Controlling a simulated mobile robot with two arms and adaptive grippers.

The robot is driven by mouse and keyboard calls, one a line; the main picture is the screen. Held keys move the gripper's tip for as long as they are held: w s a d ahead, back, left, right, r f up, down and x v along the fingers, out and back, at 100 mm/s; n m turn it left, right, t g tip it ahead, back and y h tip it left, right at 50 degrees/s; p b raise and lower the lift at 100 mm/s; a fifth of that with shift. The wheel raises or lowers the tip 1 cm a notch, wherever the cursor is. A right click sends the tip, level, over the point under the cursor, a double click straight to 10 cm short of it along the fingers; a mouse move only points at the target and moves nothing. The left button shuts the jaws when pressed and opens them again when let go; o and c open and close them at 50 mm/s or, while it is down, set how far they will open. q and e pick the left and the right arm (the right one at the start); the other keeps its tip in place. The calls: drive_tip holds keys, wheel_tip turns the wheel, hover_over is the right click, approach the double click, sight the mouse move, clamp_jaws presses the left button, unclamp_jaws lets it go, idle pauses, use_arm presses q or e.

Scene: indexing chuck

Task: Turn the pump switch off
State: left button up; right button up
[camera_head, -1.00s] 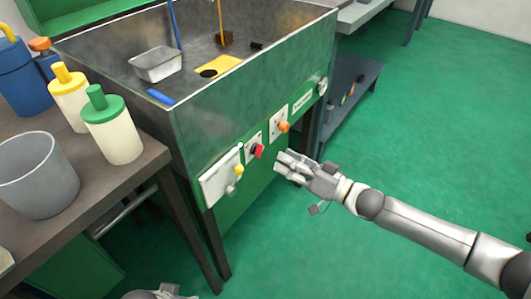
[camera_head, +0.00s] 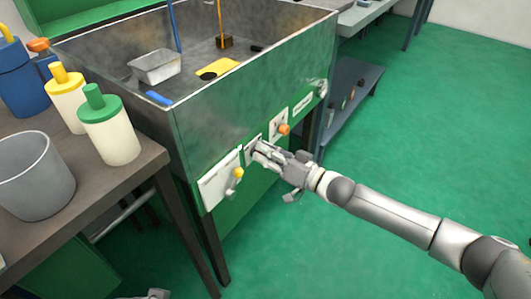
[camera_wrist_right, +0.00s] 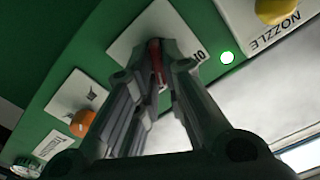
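The pump switch is a red switch (camera_wrist_right: 155,58) on a white plate with "I0" lettering, on the green front panel of the metal sink unit. In the head view my right gripper (camera_head: 259,151) covers it. In the wrist view the red part shows in the gap between the right gripper's fingertips (camera_wrist_right: 156,72), with the plate behind. The fingers stand apart, and I cannot tell whether they touch the switch. A grey sliver at the bottom edge of the head view may be part of my left gripper (camera_head: 152,294).
An orange knob (camera_head: 283,130) is on the neighbouring plate, and a yellow knob (camera_head: 238,173) is on the NOZZLE plate (camera_head: 215,185). A lit round lamp (camera_wrist_right: 227,57) is beside the switch plate. A table (camera_head: 130,178) with bottles and a grey bucket (camera_head: 36,175) stands left.

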use_arm(q)
drive_tip(key=shift+r, duration=0.2)
use_arm(e)
drive_tip(key=shift+n, duration=0.3)
clamp_jaws()
drive_tip(key=n+p, duration=0.1)
drive_tip(key=n, duration=0.1)
drive_tip(key=n+p, duration=0.1)
drive_tip(key=n, duration=0.1)
drive_tip(key=n+p, duration=0.1)
drive_tip(key=n, duration=0.2)
drive_tip(key=shift+s+a, duration=0.15)
drive_tip(key=shift+s, duration=0.1)
use_arm(q)
drive_tip(key=s+x, duration=0.2)
drive_tip(key=x, duration=0.9)
drive_tip(key=shift+d+f+g, duration=0.15)
drive_tip(key=shift+f+g, duration=0.25)
drive_tip(key=shift+f, duration=0.35)
use_arm(e)
drive_tip(key=shift+s+a+n, duration=0.1)
drive_tip(key=shift+n, duration=2.1)
use_arm(q)
drive_tip(key=shift+f+p, duration=0.1)
drive_tip(key=shift+p, duration=0.2)
use_arm(e)
drive_tip(key=o, duration=0.6)
unclamp_jaws()
drive_tip(key=shift+c, duration=0.2)
